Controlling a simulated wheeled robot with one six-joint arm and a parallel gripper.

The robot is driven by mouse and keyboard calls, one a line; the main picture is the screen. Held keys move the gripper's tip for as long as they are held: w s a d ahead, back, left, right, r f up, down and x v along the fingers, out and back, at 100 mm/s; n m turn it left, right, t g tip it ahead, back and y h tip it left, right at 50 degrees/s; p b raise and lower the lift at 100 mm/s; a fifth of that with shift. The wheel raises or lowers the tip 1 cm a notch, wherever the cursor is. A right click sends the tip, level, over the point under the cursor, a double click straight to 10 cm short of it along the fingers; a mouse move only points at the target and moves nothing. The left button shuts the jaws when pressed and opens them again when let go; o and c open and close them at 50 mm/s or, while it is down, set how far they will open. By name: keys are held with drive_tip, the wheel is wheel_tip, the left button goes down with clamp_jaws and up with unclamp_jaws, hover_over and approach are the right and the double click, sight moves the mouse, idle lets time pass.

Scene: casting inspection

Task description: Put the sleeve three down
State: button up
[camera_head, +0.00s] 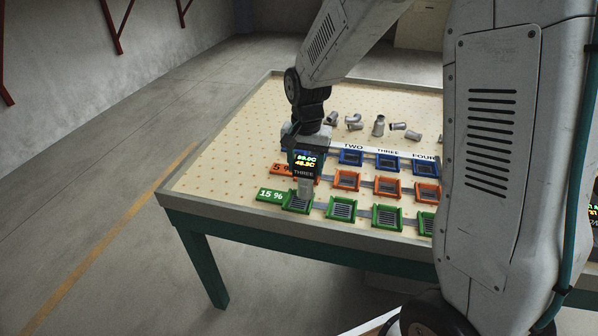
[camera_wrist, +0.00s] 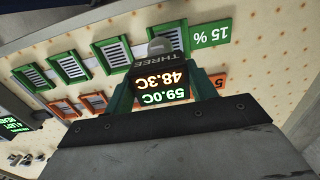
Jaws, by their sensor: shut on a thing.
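Sleeve three (camera_head: 304,173) is a dark block with a lit display and the label THREE, with a grey lower end. My gripper (camera_head: 305,155) is shut on it and holds it upright over the leftmost green tray (camera_head: 287,207), beside the green 15 % sign (camera_head: 270,195). I cannot tell whether its lower end touches the tray. In the wrist view the sleeve (camera_wrist: 178,62) sits between my gripper's fingers (camera_wrist: 165,92), its display reading 59.0C and 48.3C upside down. It hides part of the tray there.
More green trays (camera_head: 340,218) run to the right, with orange trays (camera_head: 346,189) and blue trays (camera_head: 350,165) in rows behind. Several grey castings (camera_head: 378,126) lie at the back of the perforated table (camera_head: 240,130). The table's left part is clear.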

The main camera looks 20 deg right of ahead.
sight(299, 176)
drive_tip(key=shift+w+a, duration=0.55)
drive_tip(key=shift+w, duration=0.3)
drive_tip(key=shift+f, duration=1.85)
drive_tip(key=shift+f, duration=0.15)
drive_tip(key=shift+s+f, duration=0.15)
drive_tip(key=shift+f, duration=0.35)
clamp_jaws()
drive_tip(key=o, duration=1.3)
unclamp_jaws()
drive_tip(key=shift+f, duration=0.1)
drive_tip(key=shift+c, duration=0.2)
